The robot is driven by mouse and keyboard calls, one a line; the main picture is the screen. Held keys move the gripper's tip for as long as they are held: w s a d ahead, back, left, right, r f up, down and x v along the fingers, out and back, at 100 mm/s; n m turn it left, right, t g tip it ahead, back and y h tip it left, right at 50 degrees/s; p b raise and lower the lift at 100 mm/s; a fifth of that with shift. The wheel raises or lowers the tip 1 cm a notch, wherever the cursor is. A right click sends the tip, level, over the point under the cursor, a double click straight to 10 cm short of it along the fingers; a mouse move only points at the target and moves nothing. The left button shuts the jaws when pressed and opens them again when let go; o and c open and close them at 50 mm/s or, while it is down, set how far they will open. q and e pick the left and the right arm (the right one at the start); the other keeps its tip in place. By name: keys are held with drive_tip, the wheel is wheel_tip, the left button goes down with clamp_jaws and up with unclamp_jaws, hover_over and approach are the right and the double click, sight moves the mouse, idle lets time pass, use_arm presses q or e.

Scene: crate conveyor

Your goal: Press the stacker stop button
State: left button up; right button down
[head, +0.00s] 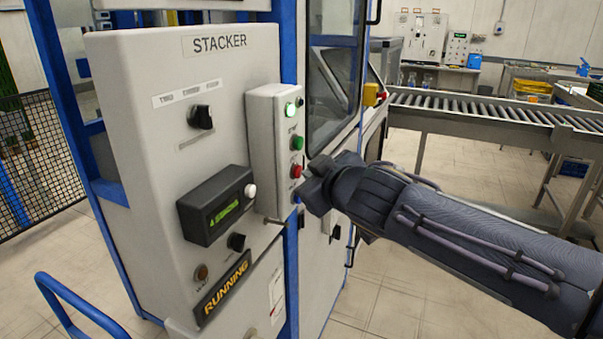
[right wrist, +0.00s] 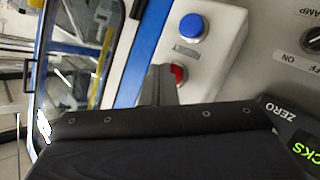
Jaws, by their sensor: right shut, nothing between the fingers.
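The grey cabinet labelled STACKER (head: 150,75) has a narrow button box (head: 262,135) on its right side. A blue button (right wrist: 190,27) sits beside the red one there. My left gripper is out of view.
The cabinet has a black rotary switch (head: 201,117), a display box (head: 214,208) and a yellow RUNNING sign (head: 224,287). A blue rail (head: 75,305) stands at the lower left. A roller conveyor (head: 490,108) runs behind my right arm.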

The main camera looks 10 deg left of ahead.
drive_tip(key=shift+a, duration=0.2)
drive_tip(key=shift+d, duration=0.1)
drive_tip(key=shift+s+d, duration=0.25)
drive_tip(key=shift+d, duration=0.45)
drive_tip(key=shift+d, duration=0.1)
drive_tip(key=d, duration=0.1)
drive_tip(key=s+d+p, duration=0.1)
drive_tip(key=d, duration=0.2)
drive_tip(key=shift+s+d+p, duration=0.25)
drive_tip(key=shift+d+p, duration=0.05)
idle(0.6)
